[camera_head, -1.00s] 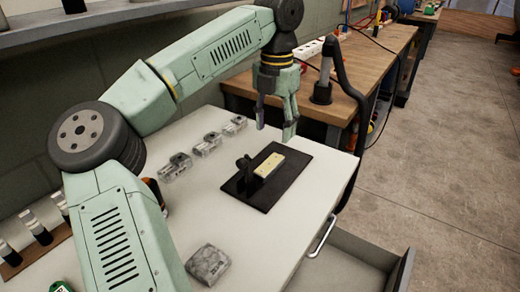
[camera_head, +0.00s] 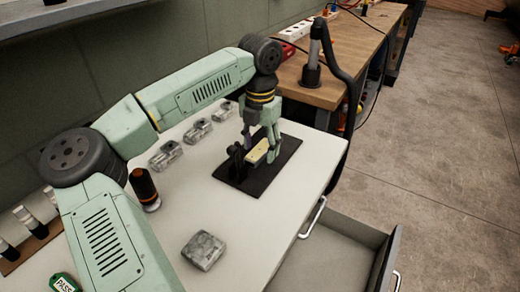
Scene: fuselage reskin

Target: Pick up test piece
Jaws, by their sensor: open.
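The test piece looks to be the small pale yellow block (camera_head: 257,151) on the black base plate (camera_head: 278,178) on the white table. It sits next to a small black upright fixture (camera_head: 236,158). My gripper (camera_head: 261,150) points down over the black plate with its fingers open around or just beside the block. One finger partly hides the block. I cannot tell whether the fingers touch it.
Several grey metal parts (camera_head: 197,130) stand in a row left of the plate. A grey block (camera_head: 203,250) lies near the table's front. A black and orange bottle-like object (camera_head: 145,188) stands near my arm. An open drawer (camera_head: 335,250) juts out at the right.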

